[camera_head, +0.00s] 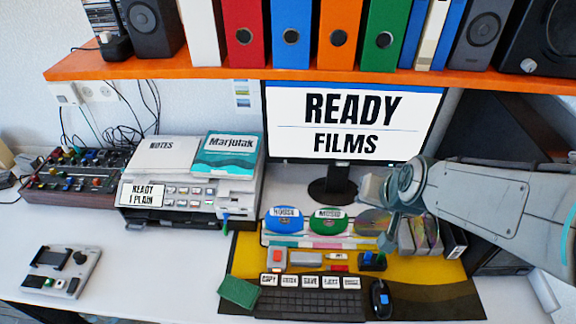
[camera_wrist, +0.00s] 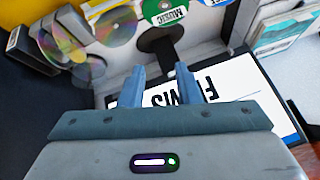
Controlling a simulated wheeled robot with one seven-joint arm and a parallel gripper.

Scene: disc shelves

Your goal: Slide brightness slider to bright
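My gripper (camera_wrist: 157,72) is open and empty in the wrist view, its two fingers apart. In the head view my arm reaches in from the right and its end is in front of the monitor's lower right. The monitor (camera_head: 355,112) reads READY FILMS; its screen (camera_wrist: 225,95) shows upside down in the wrist view. No part is clearly marked as the brightness slider. A grey control box (camera_head: 62,272) with a black knob and small coloured buttons lies at the front left, away from my gripper. Its small controls are too fine to identify.
A printer (camera_head: 190,190) and a mixer (camera_head: 75,180) stand at the left. An orange shelf (camera_head: 230,73) with binders hangs above. Bare desk surrounds the control box.

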